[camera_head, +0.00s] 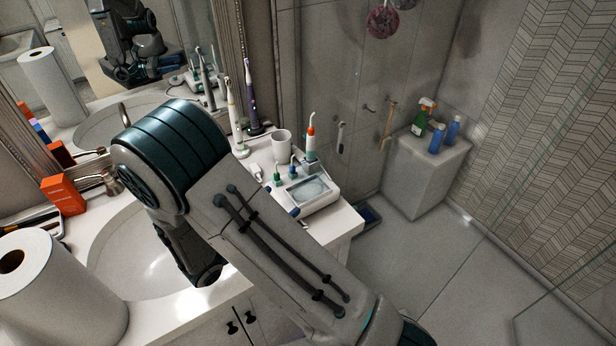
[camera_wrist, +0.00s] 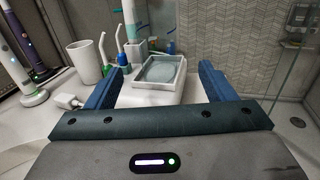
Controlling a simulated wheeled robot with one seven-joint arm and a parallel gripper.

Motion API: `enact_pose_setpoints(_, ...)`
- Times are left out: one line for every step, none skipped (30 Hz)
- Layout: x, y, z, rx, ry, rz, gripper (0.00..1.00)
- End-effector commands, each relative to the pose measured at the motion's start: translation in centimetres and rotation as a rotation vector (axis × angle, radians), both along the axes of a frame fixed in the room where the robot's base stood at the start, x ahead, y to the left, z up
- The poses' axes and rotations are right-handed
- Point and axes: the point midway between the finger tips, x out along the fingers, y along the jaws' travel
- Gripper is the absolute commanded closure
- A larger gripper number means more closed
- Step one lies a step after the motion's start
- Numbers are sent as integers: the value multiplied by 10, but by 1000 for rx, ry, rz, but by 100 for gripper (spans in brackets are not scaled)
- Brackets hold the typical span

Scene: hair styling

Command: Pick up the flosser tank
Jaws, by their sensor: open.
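The flosser tank (camera_head: 308,190) looks like a shallow, see-through grey-green box on top of the white flosser base (camera_head: 322,207), near the right end of the counter. In the wrist view the tank (camera_wrist: 158,72) lies ahead, between the lines of my two blue fingers. My gripper (camera_wrist: 161,69) is open and empty, its fingers spread wider than the tank. The fingers appear short of the tank and apart from it.
A white cup (camera_wrist: 86,62), flosser tips (camera_wrist: 121,52) and electric toothbrushes (camera_wrist: 18,70) stand left of and behind the tank. A white charger plug (camera_wrist: 68,101) lies near the left finger. The sink (camera_head: 150,245) is below my arm. A shower wall is beyond.

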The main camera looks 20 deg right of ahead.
Motion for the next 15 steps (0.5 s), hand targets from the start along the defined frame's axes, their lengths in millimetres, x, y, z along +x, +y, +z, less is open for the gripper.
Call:
enact_pose_setpoints(5,-11,3,-1,2,-6,23)
enact_pose_setpoints(9,-17,3,-1,2,-8,23)
enact_pose_setpoints(13,-23,3,-2,1,-6,23)
enact_pose_setpoints(16,-28,3,-2,2,-7,23)
enact_pose_setpoints(19,-33,3,0,2,-7,23)
enact_pose_setpoints(23,-38,3,0,1,-7,23)
enact_pose_setpoints(26,-42,3,1,1,-6,23)
enact_pose_setpoints(28,-45,2,1,1,-5,23)
enact_pose_setpoints(30,-48,2,2,1,-5,23)
enact_pose_setpoints(31,-50,2,2,1,-4,23)
enact_pose_setpoints(32,-51,1,3,2,-3,23)
enact_pose_setpoints(33,-53,1,3,2,-3,23)
enact_pose_setpoints(34,-54,2,3,2,-3,23)
enact_pose_setpoints(35,-56,2,2,1,-4,23)
enact_pose_setpoints(38,-59,4,1,2,-6,23)
